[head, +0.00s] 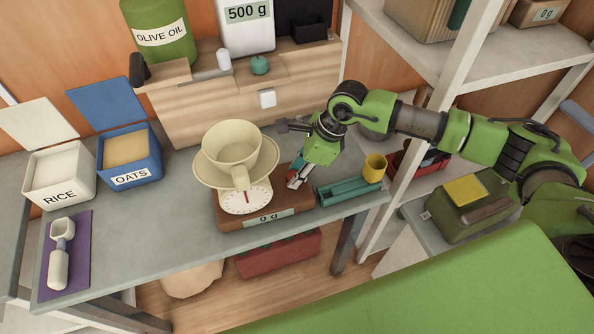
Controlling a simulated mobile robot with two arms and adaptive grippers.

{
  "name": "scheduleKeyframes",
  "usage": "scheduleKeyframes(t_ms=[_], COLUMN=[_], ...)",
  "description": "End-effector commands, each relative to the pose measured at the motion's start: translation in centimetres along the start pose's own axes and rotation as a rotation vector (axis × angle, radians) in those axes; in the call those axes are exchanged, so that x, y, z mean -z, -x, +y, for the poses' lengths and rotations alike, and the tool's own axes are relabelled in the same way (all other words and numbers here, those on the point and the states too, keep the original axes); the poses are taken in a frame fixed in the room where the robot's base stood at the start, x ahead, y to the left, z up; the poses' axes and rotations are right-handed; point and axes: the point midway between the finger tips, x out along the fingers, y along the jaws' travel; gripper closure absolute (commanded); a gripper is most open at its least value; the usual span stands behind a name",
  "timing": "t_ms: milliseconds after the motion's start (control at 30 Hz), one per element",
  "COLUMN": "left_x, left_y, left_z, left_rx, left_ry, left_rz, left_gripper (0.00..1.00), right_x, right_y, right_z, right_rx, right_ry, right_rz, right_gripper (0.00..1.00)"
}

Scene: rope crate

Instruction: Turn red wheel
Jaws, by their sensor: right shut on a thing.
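My right gripper (298,176) reaches down at the right side of the brown kitchen scale. Its jaws are shut on a small red part (291,184) at the scale's right edge, which looks like the red wheel. The fingers hide most of it, so its turn cannot be read. The scale (228,217) has a brown body, a round white dial (236,204) with a red needle, and a "0 g" label (269,216). A cream bowl or cup (228,138) rests on the scale's wide cream pan (208,177). My left gripper is not in view.
A teal tray (347,192) and a yellow cup (374,168) stand close right of the gripper. The rice box (63,187), oats box (133,178) and a scoop (60,252) on a purple mat are at left. A shelf post (410,150) stands near my right arm.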

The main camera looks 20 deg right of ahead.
Motion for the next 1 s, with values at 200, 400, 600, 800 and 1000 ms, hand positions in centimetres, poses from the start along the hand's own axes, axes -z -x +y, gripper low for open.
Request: scheduleKeyframes(t_ms=[200,400,600,800,1000], left_x=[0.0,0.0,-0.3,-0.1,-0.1], left_y=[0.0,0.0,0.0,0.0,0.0], left_z=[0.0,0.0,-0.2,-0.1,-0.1], left_rx=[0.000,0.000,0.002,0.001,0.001], left_ry=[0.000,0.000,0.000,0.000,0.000], left_rz=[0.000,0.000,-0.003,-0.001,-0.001], left_gripper=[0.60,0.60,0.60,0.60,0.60], right_x=[-0.1,-0.1,0.0,0.0,-0.1], right_y=[0.1,0.0,0.3,3.2,7.6], right_z=[0.0,0.0,-0.1,-0.1,-0.2], right_rx=[0.001,0.000,0.001,0.004,0.005], right_ry=[0.001,0.002,0.002,0.003,0.002], right_rz=[-0.002,-0.001,-0.001,-0.002,-0.002], right_gripper=[0.56,0.55,0.55,0.55,0.55])
